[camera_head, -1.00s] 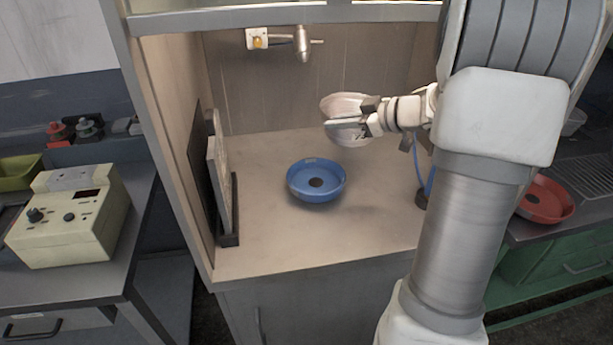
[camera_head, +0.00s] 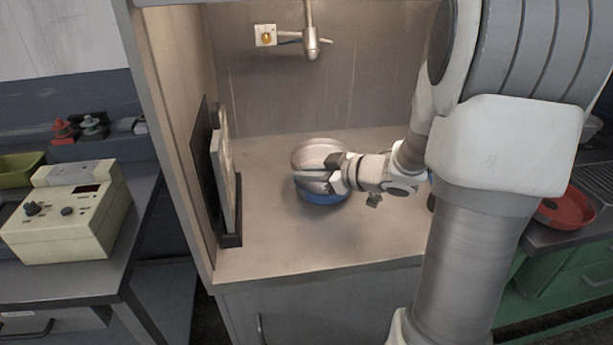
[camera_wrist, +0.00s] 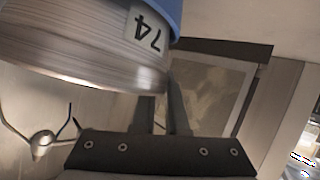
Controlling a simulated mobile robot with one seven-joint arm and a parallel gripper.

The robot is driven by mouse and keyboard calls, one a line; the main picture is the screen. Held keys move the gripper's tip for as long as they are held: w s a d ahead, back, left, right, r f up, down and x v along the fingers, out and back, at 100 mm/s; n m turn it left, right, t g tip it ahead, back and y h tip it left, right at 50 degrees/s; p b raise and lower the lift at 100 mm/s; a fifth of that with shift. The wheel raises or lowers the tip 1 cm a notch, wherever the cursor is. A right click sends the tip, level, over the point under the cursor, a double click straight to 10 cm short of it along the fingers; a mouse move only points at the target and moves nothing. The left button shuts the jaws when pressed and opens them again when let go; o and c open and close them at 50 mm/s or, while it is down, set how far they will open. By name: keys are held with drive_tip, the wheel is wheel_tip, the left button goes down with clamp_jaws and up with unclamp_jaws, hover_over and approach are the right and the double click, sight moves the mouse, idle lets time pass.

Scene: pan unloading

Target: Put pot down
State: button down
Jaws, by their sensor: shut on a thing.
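A silvery metal pot (camera_head: 315,152) is held by my gripper (camera_head: 334,174) over the blue round dish (camera_head: 322,198) on the bench. In the wrist view the pot (camera_wrist: 75,45) fills the upper left, with an upside-down "74" label on its side. The gripper's fingers (camera_wrist: 165,115) are shut on the pot's edge. The blue dish (camera_wrist: 172,14) borders the pot at the top of the wrist view. The pot and gripper hide most of the dish, and I cannot tell whether pot and dish touch.
The pale bench top (camera_head: 270,240) is clear in front. Dark and pale upright panels (camera_head: 222,180) stand at the left wall. A tap-like fitting (camera_head: 312,42) hangs at the back. A red dish (camera_head: 566,210) lies right, outside the enclosure. A beige control box (camera_head: 65,220) stands left.

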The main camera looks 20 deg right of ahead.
drive_tip(key=shift+r, duration=0.1)
drive_tip(key=shift+f, duration=0.25)
drive_tip(key=c, duration=0.9)
unclamp_jaws()
drive_tip(key=shift+c, duration=0.2)
drive_tip(key=shift+r, duration=0.25)
drive_tip(key=p+v, duration=0.2)
drive_tip(key=v, duration=1)
drive_tip(key=shift+p, duration=0.4)
drive_tip(key=shift+w, duration=0.1)
